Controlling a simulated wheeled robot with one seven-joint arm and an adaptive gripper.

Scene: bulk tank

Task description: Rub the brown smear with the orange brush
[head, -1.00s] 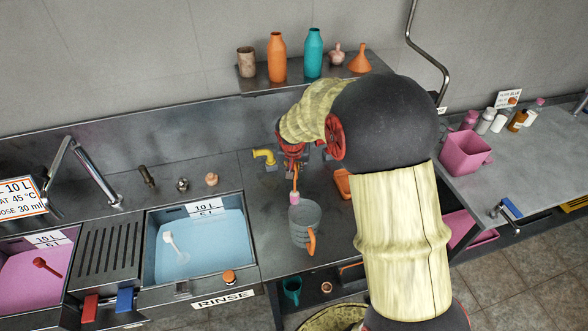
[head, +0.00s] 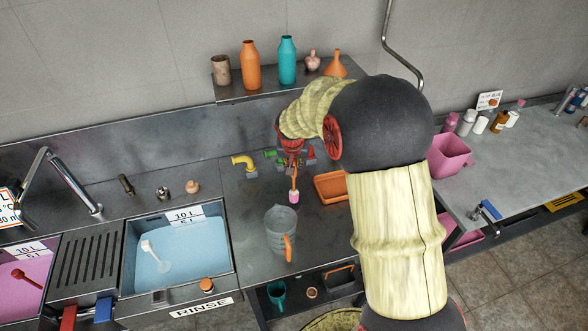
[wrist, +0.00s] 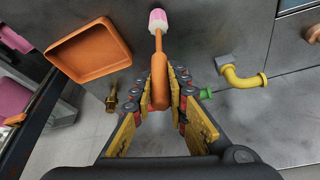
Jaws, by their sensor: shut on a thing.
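My gripper (wrist: 160,85) is shut on the orange handle of the brush (wrist: 158,60). The brush's pink and white head points away from the jaws. In the head view the brush head (head: 294,197) hangs low at the counter, behind and slightly right of a grey measuring jug (head: 279,232) with an orange handle. I cannot tell whether the brush touches any surface. I cannot make out the brown smear in either view.
An orange tray (head: 331,187) lies right of the brush. A yellow pipe (head: 244,162) stands to its left, and it also shows in the wrist view (wrist: 240,78). The blue rinse sink (head: 178,250) is farther left. Bottles stand on a shelf (head: 268,91) behind.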

